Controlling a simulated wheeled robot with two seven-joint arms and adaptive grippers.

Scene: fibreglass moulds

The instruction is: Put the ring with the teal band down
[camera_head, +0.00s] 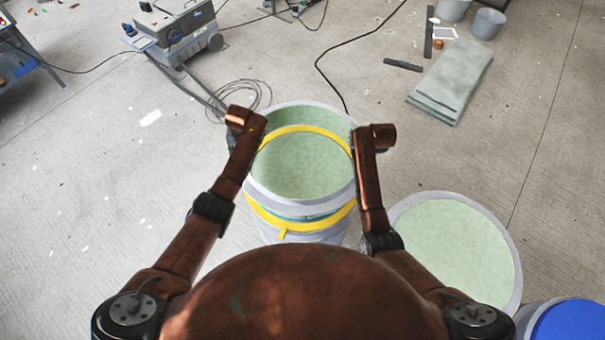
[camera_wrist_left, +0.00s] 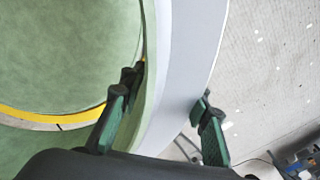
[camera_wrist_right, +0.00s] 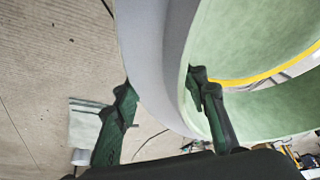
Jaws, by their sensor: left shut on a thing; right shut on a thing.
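The held ring (camera_head: 300,203) has a grey-white outer wall and a pale green inner wall. A teal band (camera_head: 300,217) shows low on its near side, just above a yellow band (camera_head: 300,227). My left gripper (camera_head: 247,119) is shut on the ring's left wall; the left wrist view shows one finger inside and one outside the wall (camera_wrist_left: 185,70). My right gripper (camera_head: 372,137) is shut on the right wall, and the right wrist view shows the same straddling of the wall (camera_wrist_right: 160,50). Whether the ring touches what stands below is unclear.
A low round mould with a pale green top (camera_head: 455,250) stands at the right. A blue-topped container (camera_head: 572,322) is at the lower right corner. A machine on wheels (camera_head: 180,25), a cable (camera_head: 330,75), grey-green slabs (camera_head: 452,80) and buckets (camera_head: 488,23) lie beyond.

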